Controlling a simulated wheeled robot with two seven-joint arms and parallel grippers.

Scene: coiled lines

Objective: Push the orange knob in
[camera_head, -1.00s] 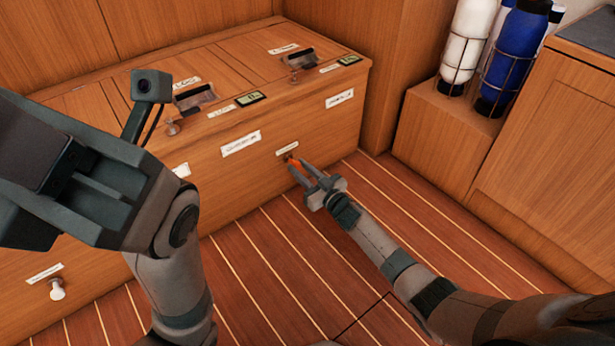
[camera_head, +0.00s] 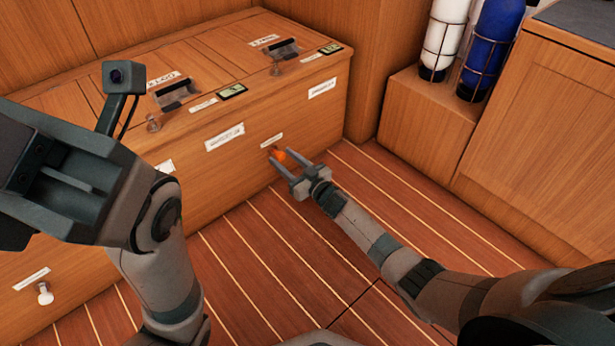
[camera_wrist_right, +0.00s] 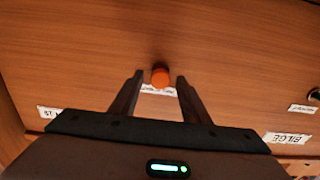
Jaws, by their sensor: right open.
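The orange knob (camera_head: 279,154) sits low on the front face of the wooden locker, under a small white label. It also shows in the right wrist view (camera_wrist_right: 160,77), centred between and just beyond the two fingertips. My right gripper (camera_head: 281,159) is open, its fingers pointing at the locker face on either side of the knob. I cannot tell whether the fingertips touch the face. My left gripper (camera_head: 30,170) is at the left, high in front of the locker and far from the knob; its fingertips are not clearly seen.
The wooden locker (camera_head: 225,165) has latches, labels and small displays on top. A white knob (camera_head: 44,293) is on its front at lower left. A white bottle (camera_head: 445,40) and a blue bottle (camera_head: 494,45) stand in racks at the right. The striped floor (camera_head: 270,270) is clear.

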